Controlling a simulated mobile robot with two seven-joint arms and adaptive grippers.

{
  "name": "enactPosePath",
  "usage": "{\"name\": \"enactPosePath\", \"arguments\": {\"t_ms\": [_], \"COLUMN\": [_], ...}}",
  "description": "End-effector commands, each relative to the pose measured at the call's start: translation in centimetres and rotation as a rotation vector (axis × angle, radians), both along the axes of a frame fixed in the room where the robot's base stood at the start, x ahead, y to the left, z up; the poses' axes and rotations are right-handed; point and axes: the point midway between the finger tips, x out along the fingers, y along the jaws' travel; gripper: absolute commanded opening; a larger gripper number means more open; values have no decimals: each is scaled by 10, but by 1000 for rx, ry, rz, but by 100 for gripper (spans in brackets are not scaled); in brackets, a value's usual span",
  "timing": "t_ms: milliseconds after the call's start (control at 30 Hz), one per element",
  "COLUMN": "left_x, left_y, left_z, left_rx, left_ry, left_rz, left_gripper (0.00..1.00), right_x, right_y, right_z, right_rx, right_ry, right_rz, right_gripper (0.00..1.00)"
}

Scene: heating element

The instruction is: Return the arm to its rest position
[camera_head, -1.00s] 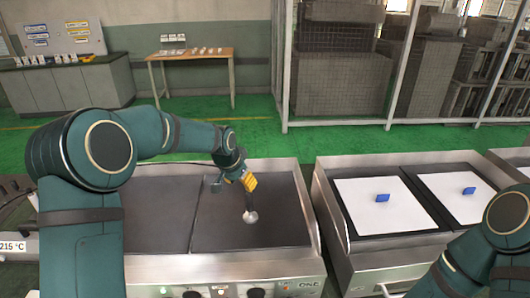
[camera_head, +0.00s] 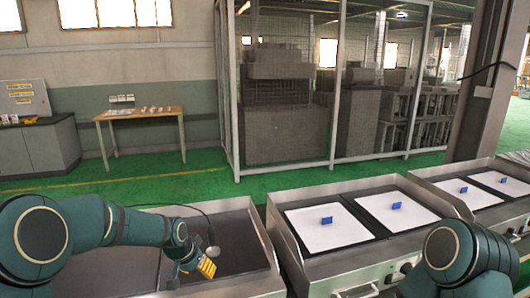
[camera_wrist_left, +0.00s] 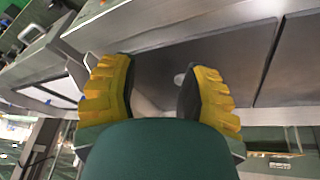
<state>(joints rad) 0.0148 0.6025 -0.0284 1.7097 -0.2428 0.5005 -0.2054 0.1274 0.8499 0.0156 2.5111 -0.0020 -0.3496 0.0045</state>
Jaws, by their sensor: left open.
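My left gripper (camera_head: 207,268) has yellow ribbed fingers and hangs over the front of the dark griddle plate (camera_head: 240,236) at the lower left of the head view. In the left wrist view the two fingers (camera_wrist_left: 160,88) stand apart with nothing seen held between them. A small round silvery disc (camera_head: 213,251) with a thin dark cable lies on the plate just behind the gripper. A pale disc (camera_wrist_left: 180,80) also shows beyond the fingers in the left wrist view. My right arm (camera_head: 455,258) shows at the lower right; its gripper is out of view.
A neighbouring griddle (camera_head: 290,262) carries white sheets (camera_head: 330,228) with small blue blocks (camera_head: 327,221). Another similar griddle (camera_head: 448,198) stands further right. A wooden table (camera_head: 140,113) and a mesh cage (camera_head: 290,100) stand behind, across clear green floor.

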Motion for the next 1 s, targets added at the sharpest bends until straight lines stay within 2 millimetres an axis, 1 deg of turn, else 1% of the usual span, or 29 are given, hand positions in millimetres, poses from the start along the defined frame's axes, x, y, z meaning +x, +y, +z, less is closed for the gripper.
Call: {"name": "enactPosePath", "arguments": {"t_ms": [33, 67, 100, 167, 200, 267, 300, 367, 400, 433, 467, 500, 600, 700, 800, 1000], "left_x": [-13, -20, -32, -52, -68, -95, -116, -150, -172, -187, -202, -221, -258, -279, -287, -287], "left_y": [-8, -13, -20, -30, -38, -49, -56, -66, -72, -75, -78, -81, -86, -88, -89, -89], "left_z": [-23, -34, -50, -75, -92, -117, -133, -154, -166, -173, -179, -185, -194, -198, -199, -199], "left_rx": [-22, -36, -56, -87, -109, -141, -163, -192, -207, -217, -226, -235, -247, -253, -254, -255], "left_ry": [25, 35, 51, 76, 96, 128, 152, 188, 210, 225, 239, 258, 291, 308, 314, 313], "left_rz": [9, 17, 30, 54, 73, 106, 135, 178, 208, 229, 252, 278, 332, 365, 378, 379], "left_gripper": [47, 47, 47, 47, 47, 47, 47, 47, 47, 47, 47, 47, 47, 47, 47, 47], "right_x": [1, 1, 1, 1, 1, 0, 0, 0, 0, 0, 0, 0, 0, 0, 0, 0], "right_y": [0, 0, 0, 0, 0, 0, 0, 0, 0, 0, 0, 0, 0, 0, 0, 0], "right_z": [-1, -1, -1, -1, -1, -1, -1, -1, -1, -1, -1, -1, -1, -1, -1, -1], "right_rx": [0, 0, 0, 0, 0, 0, 0, 0, 0, 0, 0, 0, 0, 0, 0, 0], "right_ry": [-1, -1, -1, -1, -1, -1, 0, 0, 0, 0, -1, -1, -1, 0, 0, 0], "right_rz": [0, 0, 0, 0, 0, 0, 0, 0, 0, 0, 0, 0, 0, 0, 0, 0], "right_gripper": [47, 47, 47, 47, 47, 47, 47, 47, 47, 47, 47, 47, 47, 47, 47, 47]}}
